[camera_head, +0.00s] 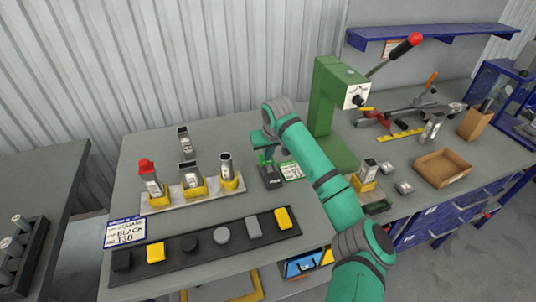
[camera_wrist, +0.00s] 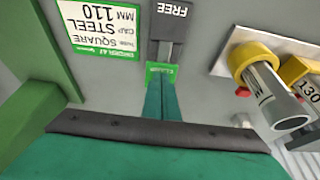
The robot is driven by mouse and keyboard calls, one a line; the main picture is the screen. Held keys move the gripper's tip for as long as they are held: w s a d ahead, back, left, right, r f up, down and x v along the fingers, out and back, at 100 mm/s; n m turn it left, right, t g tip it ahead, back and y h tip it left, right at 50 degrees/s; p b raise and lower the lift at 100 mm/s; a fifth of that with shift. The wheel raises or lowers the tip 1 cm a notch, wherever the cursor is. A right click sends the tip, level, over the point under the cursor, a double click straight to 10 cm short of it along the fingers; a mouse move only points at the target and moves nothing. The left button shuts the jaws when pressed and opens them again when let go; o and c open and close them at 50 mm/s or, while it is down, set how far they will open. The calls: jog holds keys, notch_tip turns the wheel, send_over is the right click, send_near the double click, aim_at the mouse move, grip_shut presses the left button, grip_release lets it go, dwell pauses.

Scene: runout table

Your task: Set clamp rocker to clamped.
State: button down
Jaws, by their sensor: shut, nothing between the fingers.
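The clamp rocker (camera_head: 271,178) is a small dark block on the table, just left of the green card. In the wrist view the rocker (camera_wrist: 169,50) shows a dark end marked FREE and a grey face. A small green piece with tiny lettering lies at the fingertips; I cannot read it surely. My gripper (camera_head: 264,158) is shut and empty, over the far end of the rocker. In the wrist view the shut fingers (camera_wrist: 160,85) reach to this end and hide part of it. I cannot tell whether they touch, nor which side is pressed down.
A green press (camera_head: 328,110) with a red-knobbed lever stands close to the right of my arm. A plate with yellow holders (camera_head: 205,193) is to the left. A dark strip (camera_head: 190,262) of caps lies in front. A cardboard tray (camera_head: 443,168) is at right.

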jog(key=shift+w+a+f, duration=0.3)
jog(key=shift+w+f, duration=0.55)
jog(key=shift+w, duration=0.05)
notch_tip(320, 180, up, 14)
jog(key=w, duration=0.1)
jog(key=shift+a, duration=0.2)
dwell(0.4)
